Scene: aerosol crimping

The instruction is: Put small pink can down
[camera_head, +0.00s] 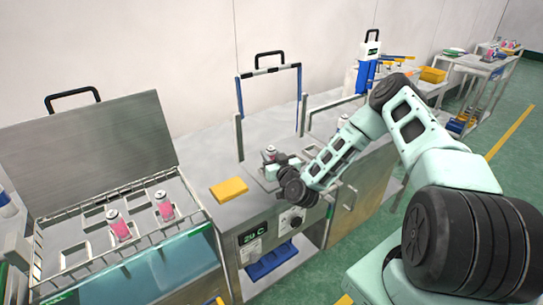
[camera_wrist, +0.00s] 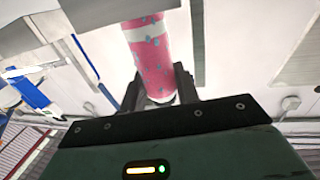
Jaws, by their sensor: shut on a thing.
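The small pink can (camera_wrist: 152,58) is between the fingers of my gripper (camera_wrist: 160,88) in the wrist view, with pink sides and blue-grey marks. My gripper is shut on it. In the head view my gripper (camera_head: 275,170) is over the metal workbench, behind the yellow block, and the held can's grey top (camera_head: 270,151) shows just above it. Most of the can is hidden there by the gripper. I cannot tell whether the can's base touches the surface below.
Two other pink cans, a left one (camera_head: 119,226) and a right one (camera_head: 164,207), stand in the wire rack (camera_head: 85,262) of the open-lidded bath. A yellow block (camera_head: 229,189) lies on the bench near my gripper. A metal frame (camera_head: 270,70) rises behind it.

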